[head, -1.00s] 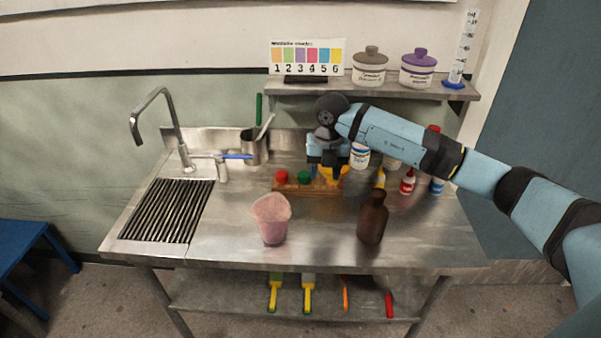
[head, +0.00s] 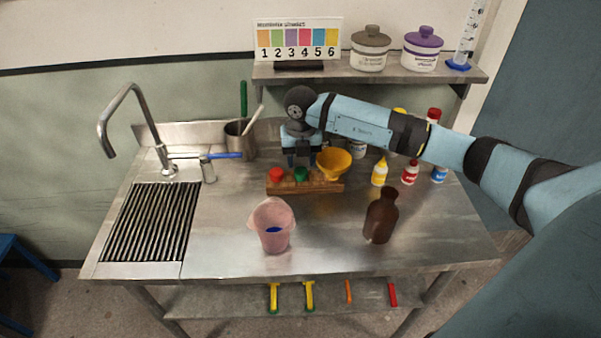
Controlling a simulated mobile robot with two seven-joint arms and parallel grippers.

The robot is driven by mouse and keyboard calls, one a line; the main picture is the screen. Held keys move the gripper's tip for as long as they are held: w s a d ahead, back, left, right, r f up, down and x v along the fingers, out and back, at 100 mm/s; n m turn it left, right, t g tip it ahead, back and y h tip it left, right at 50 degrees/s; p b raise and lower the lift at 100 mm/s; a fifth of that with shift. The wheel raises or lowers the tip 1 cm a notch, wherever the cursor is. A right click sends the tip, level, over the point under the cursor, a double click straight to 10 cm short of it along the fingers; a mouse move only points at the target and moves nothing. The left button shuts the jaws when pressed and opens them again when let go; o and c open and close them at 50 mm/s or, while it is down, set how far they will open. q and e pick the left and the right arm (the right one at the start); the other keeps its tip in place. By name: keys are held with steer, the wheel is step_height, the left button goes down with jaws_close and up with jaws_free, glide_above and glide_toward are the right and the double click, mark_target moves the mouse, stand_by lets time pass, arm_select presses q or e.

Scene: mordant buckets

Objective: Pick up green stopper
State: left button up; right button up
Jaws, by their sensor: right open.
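The green stopper (head: 300,174) sits in the wooden rack (head: 308,187) in the middle of the steel table, between the red stopper (head: 276,174) on its left and the yellow funnel (head: 335,163) on its right. My right gripper (head: 301,163) points down just above and behind the green stopper, open and with nothing in it. The fingertips are small in the head view, and I cannot tell how near they are to the stopper. My left gripper is not in view.
A pink beaker (head: 273,226) and a brown bottle (head: 381,216) stand in front of the rack. Small bottles, one yellow (head: 379,173), stand to the right. A steel pot (head: 240,140) and the tap (head: 133,123) are at the left. A shelf (head: 400,76) hangs behind.

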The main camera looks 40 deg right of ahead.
step_height(320, 180, down, 3)
steer(key=shift+r, duration=0.2)
steer(key=c, duration=0.5)
steer(key=shift+c, duration=0.2)
steer(key=shift+r, duration=0.15)
